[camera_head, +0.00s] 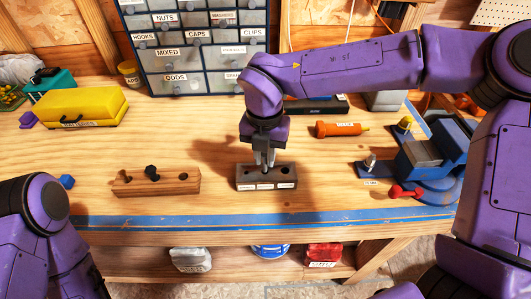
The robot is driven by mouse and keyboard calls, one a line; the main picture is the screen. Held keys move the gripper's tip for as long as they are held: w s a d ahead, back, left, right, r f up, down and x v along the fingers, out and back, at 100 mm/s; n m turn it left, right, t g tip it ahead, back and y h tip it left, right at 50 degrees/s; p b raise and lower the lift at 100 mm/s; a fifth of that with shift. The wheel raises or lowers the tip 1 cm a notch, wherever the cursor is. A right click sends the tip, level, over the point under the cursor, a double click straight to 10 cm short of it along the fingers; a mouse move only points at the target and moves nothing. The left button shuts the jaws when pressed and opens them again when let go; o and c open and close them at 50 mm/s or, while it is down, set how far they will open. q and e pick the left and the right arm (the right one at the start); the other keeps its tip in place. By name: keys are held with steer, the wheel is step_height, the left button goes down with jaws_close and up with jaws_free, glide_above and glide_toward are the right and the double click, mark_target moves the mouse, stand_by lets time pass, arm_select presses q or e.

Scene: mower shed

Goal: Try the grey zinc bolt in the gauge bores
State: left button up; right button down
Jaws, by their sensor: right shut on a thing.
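A dark gauge block (243,184) with bores and white labels on its front stands near the table's front edge. One dark bore shows open at its right end. My right gripper (264,163) points straight down over the middle of the block, its fingers close together. It is shut on the grey zinc bolt, which is mostly hidden between the fingers. I cannot tell whether the bolt's tip is inside a bore or just above it. My left arm comes in at the lower left, and its gripper is out of the picture.
A blue vise (430,165), a red-handled piece (404,191) and an orange tool (338,129) are at right. A yellow case (80,106) and drawer cabinet (197,49) stand behind.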

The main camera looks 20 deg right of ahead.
mark_target(265, 156)
steer(key=shift+f+b, duration=1.15)
steer(key=shift+f, duration=0.4)
steer(key=c, duration=1)
jaws_free()
steer(key=shift+o, duration=0.2)
step_height(265, 156, up, 10)
steer(key=shift+r+b, duration=0.25)
steer(key=shift+b, duration=0.45)
steer(key=shift+s, duration=0.1)
